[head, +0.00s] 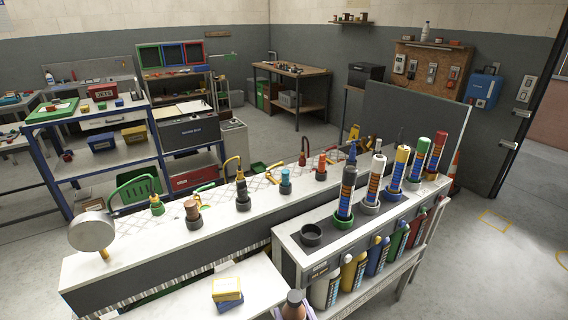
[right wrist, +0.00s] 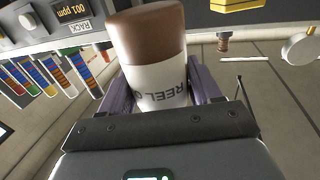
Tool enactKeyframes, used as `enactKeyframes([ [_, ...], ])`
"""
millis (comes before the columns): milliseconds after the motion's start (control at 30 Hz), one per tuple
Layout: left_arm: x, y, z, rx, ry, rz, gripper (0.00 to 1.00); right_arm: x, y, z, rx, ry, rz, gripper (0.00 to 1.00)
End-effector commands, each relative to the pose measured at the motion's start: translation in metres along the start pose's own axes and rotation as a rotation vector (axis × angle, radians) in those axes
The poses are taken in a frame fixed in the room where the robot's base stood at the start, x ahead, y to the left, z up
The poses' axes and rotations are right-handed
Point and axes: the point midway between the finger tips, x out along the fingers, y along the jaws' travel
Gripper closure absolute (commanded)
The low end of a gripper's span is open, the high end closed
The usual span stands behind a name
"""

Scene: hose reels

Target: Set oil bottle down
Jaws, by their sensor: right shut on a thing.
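The oil bottle (right wrist: 150,45) has a brown top and a white label reading "REEL O", with the rest of the word cut off. In the right wrist view it sits between the two purple fingers of my right gripper (right wrist: 160,92), which is shut on it. In the head view the bottle's brown top (head: 294,298) shows at the bottom edge, in front of the white rack. My right gripper (head: 295,310) is mostly cut off there. The bottle's lower part is hidden in both views. My left gripper is not in view.
The white rack (head: 290,262) holds several coloured tubes on top and several bottles along its front. One dark round holder (head: 311,235) on it is empty. A yellow and blue block pair (head: 227,292) lies on the white surface to the left. A round gauge (head: 92,231) stands farther left.

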Motion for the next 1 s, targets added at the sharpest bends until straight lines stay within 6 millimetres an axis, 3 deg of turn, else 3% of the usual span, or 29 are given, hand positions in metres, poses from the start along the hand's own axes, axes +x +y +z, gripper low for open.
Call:
enactKeyframes([
  [200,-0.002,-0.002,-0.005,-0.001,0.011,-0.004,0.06,-0.046,0.043,0.042,0.0,-0.005,0.093,0.76],
  [400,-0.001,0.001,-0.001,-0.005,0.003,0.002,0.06,-0.095,0.097,0.052,-0.001,-0.001,0.211,0.76],
  [567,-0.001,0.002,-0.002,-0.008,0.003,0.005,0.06,-0.124,0.137,0.032,-0.001,0.005,0.294,0.76],
  [700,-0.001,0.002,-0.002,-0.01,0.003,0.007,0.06,-0.13,0.155,-0.01,0.0,0.011,0.333,0.76],
  [1000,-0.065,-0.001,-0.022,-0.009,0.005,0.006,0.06,-0.13,0.152,-0.055,0.001,0.001,0.33,0.76],
])
